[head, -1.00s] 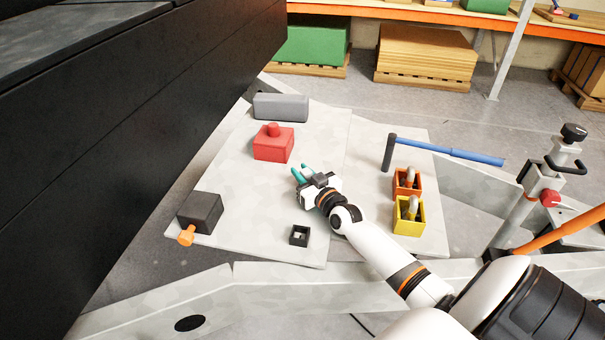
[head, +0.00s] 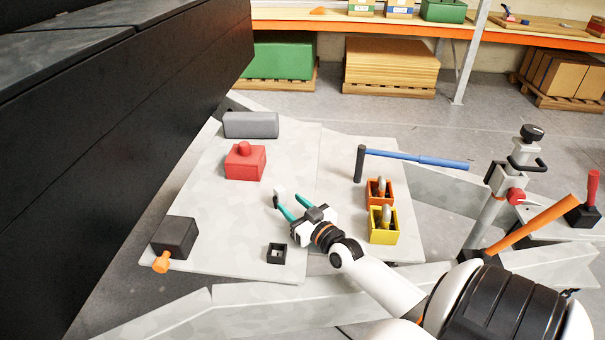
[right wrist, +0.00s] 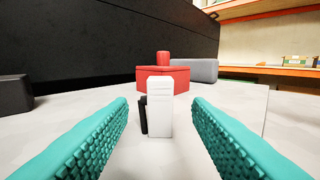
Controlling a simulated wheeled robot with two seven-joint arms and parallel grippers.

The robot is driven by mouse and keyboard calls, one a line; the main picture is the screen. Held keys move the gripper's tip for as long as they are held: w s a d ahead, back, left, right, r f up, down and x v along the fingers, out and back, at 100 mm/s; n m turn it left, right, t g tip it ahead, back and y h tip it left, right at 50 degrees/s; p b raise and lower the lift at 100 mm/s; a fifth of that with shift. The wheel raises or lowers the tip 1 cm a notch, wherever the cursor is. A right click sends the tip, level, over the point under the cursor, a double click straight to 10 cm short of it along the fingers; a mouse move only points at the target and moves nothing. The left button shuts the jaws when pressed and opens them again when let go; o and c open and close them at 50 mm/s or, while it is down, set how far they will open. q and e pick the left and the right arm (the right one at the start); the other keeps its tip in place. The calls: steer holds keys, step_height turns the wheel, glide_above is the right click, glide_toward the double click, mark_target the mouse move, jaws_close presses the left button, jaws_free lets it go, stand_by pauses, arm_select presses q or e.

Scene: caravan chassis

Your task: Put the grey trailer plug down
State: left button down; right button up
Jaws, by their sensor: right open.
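The grey trailer plug (head: 279,194), a small pale grey block with a black part on its side, stands on the light plate (head: 215,225) below and right of the red box. In the right wrist view the plug (right wrist: 160,108) is upright, centred between the fingers, with clear gaps on both sides. My right gripper (head: 288,206) is open and empty, its teal fingertips low over the plate just short of the plug. My left gripper is not in view.
A red box (head: 245,165) with a knob and a grey block (head: 250,125) stand behind. A black box (head: 174,238) and a small black square socket (head: 277,253) are nearer. Orange (head: 379,192) and yellow (head: 383,225) boxes and a blue-handled tool (head: 415,158) lie right. Bare plate lies left.

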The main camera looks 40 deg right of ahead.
steer(key=s, duration=0.4)
steer(key=shift+a, duration=0.15)
stand_by(0.4)
